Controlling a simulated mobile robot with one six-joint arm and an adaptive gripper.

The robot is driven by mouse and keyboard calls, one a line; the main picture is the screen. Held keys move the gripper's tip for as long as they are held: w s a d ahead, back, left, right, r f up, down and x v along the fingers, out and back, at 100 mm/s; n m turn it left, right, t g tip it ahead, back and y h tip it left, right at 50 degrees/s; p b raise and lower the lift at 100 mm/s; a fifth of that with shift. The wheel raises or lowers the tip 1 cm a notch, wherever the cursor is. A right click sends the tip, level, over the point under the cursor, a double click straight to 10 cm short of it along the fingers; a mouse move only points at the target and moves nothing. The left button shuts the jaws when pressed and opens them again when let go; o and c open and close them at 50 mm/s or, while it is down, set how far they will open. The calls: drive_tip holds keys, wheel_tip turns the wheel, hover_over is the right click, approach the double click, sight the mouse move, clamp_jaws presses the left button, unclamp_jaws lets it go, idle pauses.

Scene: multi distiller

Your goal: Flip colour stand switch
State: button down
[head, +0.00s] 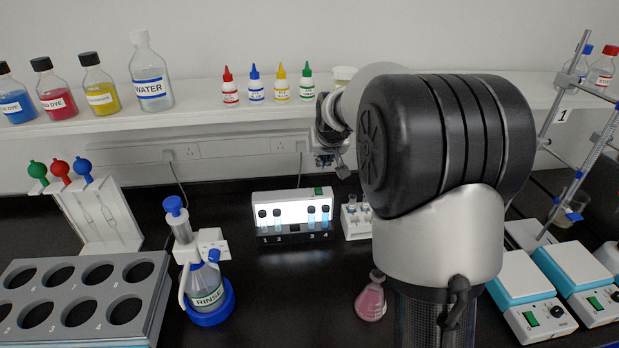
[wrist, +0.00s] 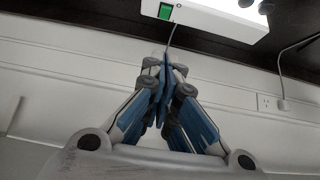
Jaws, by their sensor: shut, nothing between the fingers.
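The colour stand (head: 292,199) is a white, lit box on the black bench, with several small vials in front of its bright panel. Its green switch (head: 318,191) is on the top at the right end. In the wrist view the white stand (wrist: 222,22) is at the top edge, with the green switch (wrist: 165,12) near its left end.
A small white vial rack (head: 355,222) stands right of the stand, below my gripper. A pink flask (head: 371,300) and a rinse bottle (head: 207,285) stand nearer. A shelf (head: 200,118) with dropper bottles runs behind. Bench in front of the stand is clear.

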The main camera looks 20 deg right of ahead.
drive_tip(key=shift+f, duration=0.1)
drive_tip(key=b, duration=0.3)
hover_over(318, 191)
wheel_tip(318, 191, down, 8)
drive_tip(key=shift+w+f, duration=0.1)
drive_tip(key=shift+f, duration=0.1)
drive_tip(key=shift+s+f+b, duration=0.15)
drive_tip(key=shift+f+b, duration=0.1)
drive_tip(key=shift+f, duration=0.35)
drive_tip(key=shift+s+f+b, duration=0.15)
drive_tip(key=shift+f+b, duration=0.05)
drive_tip(key=shift+f, duration=0.9)
